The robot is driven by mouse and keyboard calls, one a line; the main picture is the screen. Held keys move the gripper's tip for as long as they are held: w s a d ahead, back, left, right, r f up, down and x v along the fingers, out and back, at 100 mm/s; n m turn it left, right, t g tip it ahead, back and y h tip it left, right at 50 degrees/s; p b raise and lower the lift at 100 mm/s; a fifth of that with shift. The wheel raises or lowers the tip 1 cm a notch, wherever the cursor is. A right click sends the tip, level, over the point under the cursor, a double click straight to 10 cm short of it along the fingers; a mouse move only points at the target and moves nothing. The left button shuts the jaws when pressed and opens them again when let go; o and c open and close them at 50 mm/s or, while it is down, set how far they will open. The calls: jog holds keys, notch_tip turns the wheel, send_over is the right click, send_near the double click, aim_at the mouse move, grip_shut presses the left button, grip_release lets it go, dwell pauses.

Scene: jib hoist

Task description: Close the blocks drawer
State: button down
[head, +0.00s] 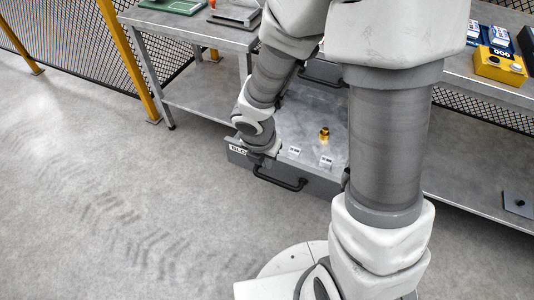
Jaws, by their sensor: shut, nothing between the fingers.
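The blocks drawer (318,183) is pulled out toward me from under the bench. Its label, partly hidden by my arm, shows "BLO" at the front left corner. A black bar handle (281,183) is on its front. Inside the grey drawer are a brass-coloured piece (324,133) and two small white labelled blocks, one on the left (294,151) and one on the right (326,161). My gripper (264,152) points down at the front left part of the drawer, close to the front panel. Its fingers are small and partly hidden; it looks shut and empty. I cannot tell whether it touches the drawer.
Another dark handle (322,74) shows behind my arm, above the open drawer. A yellow box (499,66) stands on the bench at right; a green tray (175,5) is at upper left. A yellow post (124,48) and mesh fence stand left. The floor (110,200) at left is clear.

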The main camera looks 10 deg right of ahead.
aim_at(274, 164)
jog(key=w+d+f+b, duration=0.1)
jog(key=f, duration=0.1)
jog(key=w+d+f+b, duration=0.1)
jog(key=f, duration=0.2)
jog(key=w+f+b, duration=0.2)
jog(key=shift+d+f, duration=0.3)
jog(key=shift+d, duration=0.1)
jog(key=shift+w+d, duration=0.35)
jog(key=shift+w, duration=0.05)
